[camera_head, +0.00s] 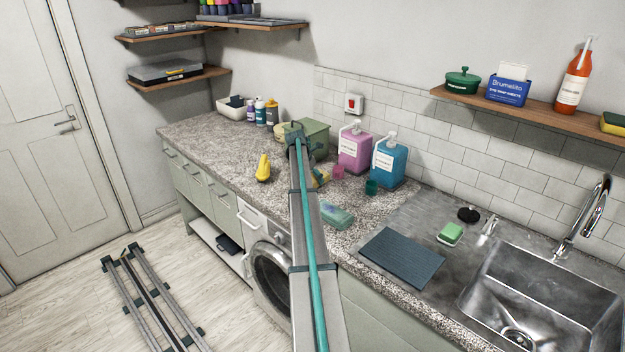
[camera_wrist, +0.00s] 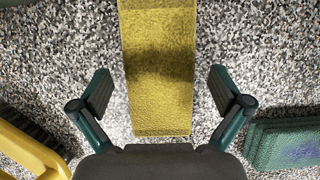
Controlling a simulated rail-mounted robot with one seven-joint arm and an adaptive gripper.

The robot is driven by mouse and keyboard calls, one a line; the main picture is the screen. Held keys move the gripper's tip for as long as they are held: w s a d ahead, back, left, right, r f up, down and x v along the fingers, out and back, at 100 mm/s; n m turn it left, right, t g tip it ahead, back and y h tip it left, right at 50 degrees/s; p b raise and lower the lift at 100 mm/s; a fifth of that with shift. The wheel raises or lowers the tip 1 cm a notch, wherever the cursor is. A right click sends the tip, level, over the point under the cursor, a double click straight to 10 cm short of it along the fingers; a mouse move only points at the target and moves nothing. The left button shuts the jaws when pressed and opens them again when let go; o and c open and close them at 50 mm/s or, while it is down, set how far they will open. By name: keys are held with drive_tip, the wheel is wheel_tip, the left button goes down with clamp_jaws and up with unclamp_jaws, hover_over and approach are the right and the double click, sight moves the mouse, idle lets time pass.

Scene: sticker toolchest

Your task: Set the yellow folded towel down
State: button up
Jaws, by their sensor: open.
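The yellow folded towel (camera_wrist: 158,55) is a long flat strip in the wrist view. It appears to lie on the speckled countertop (camera_wrist: 60,70), with a dark shadow across it. My gripper (camera_wrist: 160,82) is open above it, one finger on each side, with a gap between each finger and the towel. In the head view a small part of the towel (camera_head: 322,177) shows beside my arm; my arm hides the rest of it, and my fingers are not visible there.
A yellow brush (camera_wrist: 30,140) is at the left and a teal sponge-like block (camera_wrist: 285,143) at the right in the wrist view. Pink (camera_head: 354,150) and blue (camera_head: 390,162) soap bottles stand behind. A dark mat (camera_head: 402,257) and sink (camera_head: 545,300) lie to the right.

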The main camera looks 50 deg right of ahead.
drive_tip(key=shift+d+f, duration=0.2)
drive_tip(key=shift+f, duration=0.4)
drive_tip(key=c, duration=1.4)
drive_tip(key=shift+o, duration=0.2)
drive_tip(key=shift+r, duration=0.15)
